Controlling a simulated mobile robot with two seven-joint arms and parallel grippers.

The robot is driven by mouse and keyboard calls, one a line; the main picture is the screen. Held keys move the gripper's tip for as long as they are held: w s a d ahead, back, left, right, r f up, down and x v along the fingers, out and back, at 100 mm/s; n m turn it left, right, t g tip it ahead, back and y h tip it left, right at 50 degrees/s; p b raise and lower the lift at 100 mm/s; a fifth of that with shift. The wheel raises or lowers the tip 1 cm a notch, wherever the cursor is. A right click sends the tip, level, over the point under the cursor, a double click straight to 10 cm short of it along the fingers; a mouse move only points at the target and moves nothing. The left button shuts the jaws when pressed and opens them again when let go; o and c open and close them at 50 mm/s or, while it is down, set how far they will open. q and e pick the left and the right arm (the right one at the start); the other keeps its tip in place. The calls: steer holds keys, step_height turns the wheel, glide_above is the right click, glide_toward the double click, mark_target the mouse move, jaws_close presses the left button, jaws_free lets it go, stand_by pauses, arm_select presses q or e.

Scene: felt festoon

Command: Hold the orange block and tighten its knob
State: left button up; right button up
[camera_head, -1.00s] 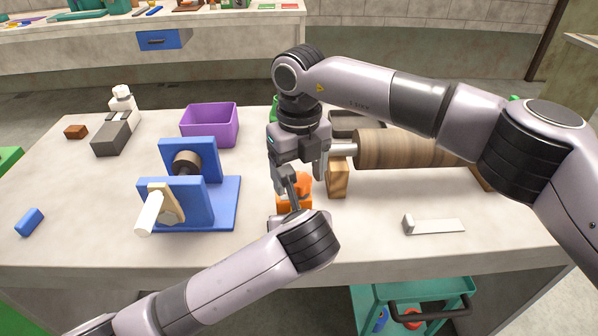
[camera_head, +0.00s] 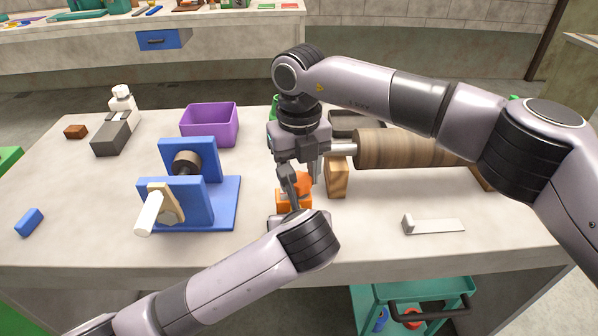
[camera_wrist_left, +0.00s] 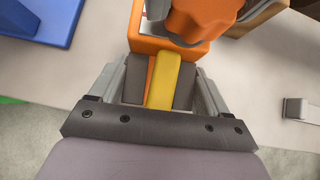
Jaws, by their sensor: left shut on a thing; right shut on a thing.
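The orange block (camera_head: 284,199) sits on the table, partly hidden behind my arms. Its orange knob (camera_head: 303,184) stands on top and also shows in the left wrist view (camera_wrist_left: 203,18). My right gripper (camera_head: 304,181) comes down from above and is shut on the knob. In the left wrist view, my left gripper (camera_wrist_left: 160,80) has its dark pads on both sides of a yellow bar (camera_wrist_left: 163,80) that meets the near side of the orange block (camera_wrist_left: 140,45). It is shut on this bar. In the head view the left fingers are hidden behind the left wrist.
A blue stand with a crank (camera_head: 225,205) is left of the block. A wooden block (camera_head: 337,178) and a wood-coloured cylinder (camera_head: 405,148) are close on the right. A purple bin (camera_head: 209,125) stands behind. A white bracket (camera_head: 435,226) lies front right.

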mark_target(299, 178)
steer(key=o, duration=1.1)
steer(key=shift+r, duration=0.1)
step_height(299, 178, up, 12)
steer(key=shift+f, duration=0.1)
steer(key=shift+r, duration=0.2)
steer(key=shift+s+a+r, duration=0.1)
steer(key=shift+s+r, duration=0.7)
steer(key=shift+s, duration=0.85)
steer(key=shift+s+a+r, duration=0.1)
steer(key=shift+s+r, duration=0.7)
steer(key=shift+s, duration=0.9)
steer(key=shift+s+r, duration=0.8)
steer(key=shift+s, duration=0.85)
